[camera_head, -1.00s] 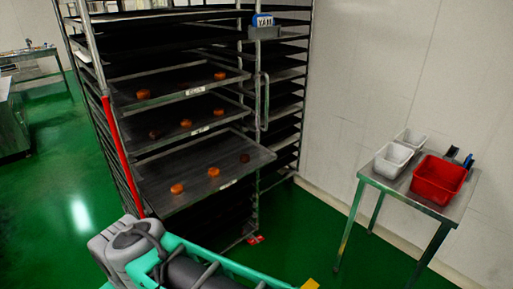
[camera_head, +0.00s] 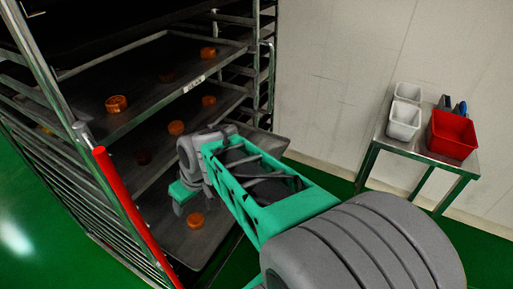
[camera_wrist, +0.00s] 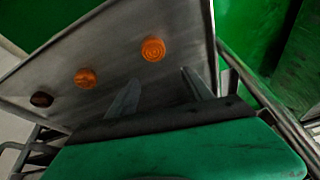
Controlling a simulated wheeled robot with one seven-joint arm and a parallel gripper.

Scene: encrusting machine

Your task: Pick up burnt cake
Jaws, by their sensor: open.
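A dark burnt cake (camera_wrist: 41,99) lies on the lower pulled-out tray (camera_wrist: 115,50) at the left of the wrist view. Two orange cakes, a middle one (camera_wrist: 85,77) and a right one (camera_wrist: 153,49), lie in a row with it. My gripper (camera_wrist: 160,75) is open and empty over this tray, nearer the orange cakes than the dark one. In the head view my arm hides the tray's far part, and one orange cake (camera_head: 195,220) shows near its front.
The rack's upper trays, one with an orange cake (camera_head: 116,103), sit close above my gripper. A red-topped rack post (camera_head: 128,205) stands at the left. A side table holds a red bin (camera_head: 452,135) and white bins (camera_head: 404,120) at the right.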

